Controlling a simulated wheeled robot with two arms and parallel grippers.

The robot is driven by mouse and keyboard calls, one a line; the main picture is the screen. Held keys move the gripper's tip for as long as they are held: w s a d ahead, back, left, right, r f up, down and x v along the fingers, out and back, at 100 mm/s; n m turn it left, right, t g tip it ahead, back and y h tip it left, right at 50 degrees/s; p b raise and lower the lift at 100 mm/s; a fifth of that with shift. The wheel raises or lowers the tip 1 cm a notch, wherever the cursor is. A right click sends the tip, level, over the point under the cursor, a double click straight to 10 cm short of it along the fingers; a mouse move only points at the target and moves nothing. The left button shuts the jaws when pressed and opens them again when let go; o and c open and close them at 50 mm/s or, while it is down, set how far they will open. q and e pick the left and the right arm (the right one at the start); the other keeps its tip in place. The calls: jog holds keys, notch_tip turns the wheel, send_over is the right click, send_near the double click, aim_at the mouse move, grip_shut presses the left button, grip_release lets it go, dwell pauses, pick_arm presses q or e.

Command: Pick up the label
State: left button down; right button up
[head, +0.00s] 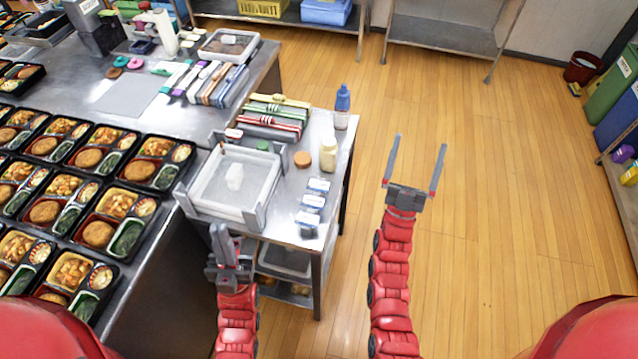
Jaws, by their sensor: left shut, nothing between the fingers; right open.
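Several small white-and-blue pieces that look like labels lie in a column at the right front of the small metal side table; the far one (319,186), the middle one (312,202) and the near one (307,219) are apart. Their print is too small to read. My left gripper (218,229) is shut and empty near the front left corner of the side table, left of the labels. My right gripper (417,142) is open and empty, with its fingers spread over the floor to the right of the table.
A whitish tray (210,207) with a small white object (235,177) in it sits on the side table, left of the labels. A pale bottle (328,154) and a blue-topped bottle (343,98) stand behind them. Filled bento trays (128,240) cover the left counter.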

jog(key=w+a+f+n+g+y, duration=0.1)
jog(key=w+n+g+y, duration=0.2)
jog(key=w, duration=0.8)
jog(key=w+a+n+g+y, duration=0.2)
jog(key=w+g, duration=0.1)
jog(key=w, duration=0.9)
jog(key=w+a+r+n+g+y+p, duration=0.1)
jog(key=w+a+n+g+y, duration=0.15)
jog(key=a+n, duration=0.3)
jog(key=w+a+r+n+g+y, duration=0.2)
jog(key=a+n+g+y, duration=0.15)
jog(key=a, duration=0.35)
jog(key=w+a+r+n+g+y+p, duration=0.1)
jog(key=w+a+n+g+y, duration=0.1)
jog(key=w+a+n+y, duration=0.25)
jog(key=s+a+n+g, duration=0.6)
jog(key=s+a+n, duration=0.1)
jog(key=s+n, duration=0.15)
jog(key=n+g+h+p, duration=0.2)
jog(key=n+g+h, duration=0.5)
jog(key=n+g, duration=0.15)
send_over(319, 185)
jog(key=shift+t, duration=0.45)
notch_tip(319, 185, down, 14)
jog(key=shift+s+r, duration=0.1)
notch_tip(319, 185, down, 5)
jog(key=p, duration=0.3)
jog(key=shift+f, duration=0.35)
